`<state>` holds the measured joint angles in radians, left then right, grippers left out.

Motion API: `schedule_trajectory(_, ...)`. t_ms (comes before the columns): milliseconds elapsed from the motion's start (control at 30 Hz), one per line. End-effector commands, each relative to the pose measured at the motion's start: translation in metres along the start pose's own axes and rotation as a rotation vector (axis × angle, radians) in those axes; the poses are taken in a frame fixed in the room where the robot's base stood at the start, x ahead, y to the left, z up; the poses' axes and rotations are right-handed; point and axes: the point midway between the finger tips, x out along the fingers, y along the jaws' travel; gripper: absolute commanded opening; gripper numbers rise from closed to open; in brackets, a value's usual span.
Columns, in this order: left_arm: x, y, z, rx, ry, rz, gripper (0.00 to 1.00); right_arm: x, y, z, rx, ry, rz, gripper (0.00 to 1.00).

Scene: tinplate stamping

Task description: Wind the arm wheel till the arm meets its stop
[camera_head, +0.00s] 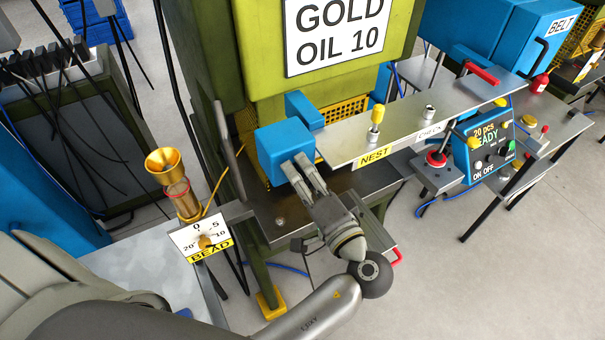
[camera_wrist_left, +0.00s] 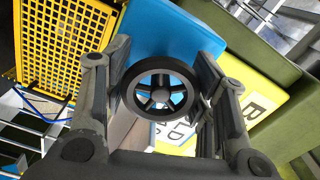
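The arm wheel (camera_wrist_left: 160,90) is a black spoked handwheel in front of a blue block in the left wrist view. The same blue block (camera_head: 284,148) shows in the head view, at the left end of the grey plate; there my gripper hides the wheel. My left gripper (camera_head: 300,168) reaches the block from the front. In the left wrist view the fingers of the left gripper (camera_wrist_left: 164,62) lie on both sides of the wheel's rim and appear to touch it. I cannot make out the arm's stop. My right gripper is not in view.
The grey plate (camera_head: 415,115) labelled NEST and CHECK carries a yellow-topped pin (camera_head: 377,117). A control box (camera_head: 482,145) and a red button (camera_head: 436,159) stand to its right. A BEAD dial (camera_head: 203,242) and a brass funnel (camera_head: 167,166) stand left. Yellow mesh (camera_wrist_left: 62,50) lies close by.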

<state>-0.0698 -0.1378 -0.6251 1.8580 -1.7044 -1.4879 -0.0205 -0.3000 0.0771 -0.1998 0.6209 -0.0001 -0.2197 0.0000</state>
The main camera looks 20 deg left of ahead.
Motion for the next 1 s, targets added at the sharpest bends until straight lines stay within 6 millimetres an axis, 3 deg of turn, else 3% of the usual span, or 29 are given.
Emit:
schedule_trajectory(33,0.000,0.001,0.001,0.002,-0.001,0.001,0.61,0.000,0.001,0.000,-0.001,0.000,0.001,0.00)
schedule_trajectory(133,0.000,0.001,0.001,0.001,0.000,0.001,0.73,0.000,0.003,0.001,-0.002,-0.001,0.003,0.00)
schedule_trajectory(667,0.000,0.001,0.000,-0.021,0.001,-0.002,0.74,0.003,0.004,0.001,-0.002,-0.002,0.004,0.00)
schedule_trajectory(1000,0.000,0.002,0.001,-0.306,0.002,-0.003,0.74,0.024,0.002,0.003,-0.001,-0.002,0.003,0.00)
